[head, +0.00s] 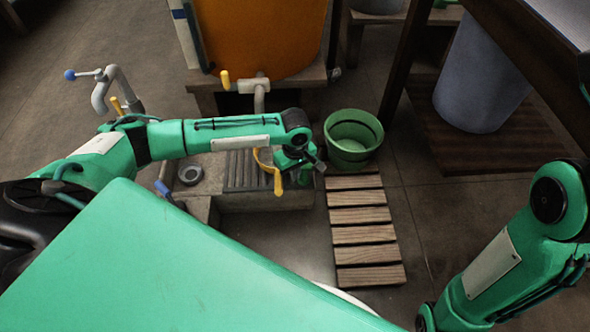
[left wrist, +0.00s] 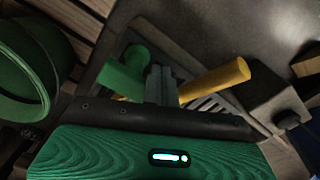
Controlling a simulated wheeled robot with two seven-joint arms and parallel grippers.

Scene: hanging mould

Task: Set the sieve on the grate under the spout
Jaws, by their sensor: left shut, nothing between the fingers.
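The grey spout (head: 260,98) with a yellow lever (head: 225,79) juts from the orange vat above the sink. The slatted grate (head: 238,172) lies in the stone sink below it. A yellow curved piece with a handle (head: 278,182) is at the grate's right side, partly hidden by my arm; I cannot tell whether it is the sieve. My left gripper (head: 314,160) is low beside it, near the sink's right edge. In the left wrist view its fingers (left wrist: 161,84) are shut and empty, between a yellow handle (left wrist: 216,79) and a green rounded piece (left wrist: 124,73). My right gripper is out of view.
A green tub (head: 351,143) stands behind the wooden slats (head: 362,233), right of the sink. The orange vat (head: 262,35) is behind; a grey bin (head: 480,75) is at right.

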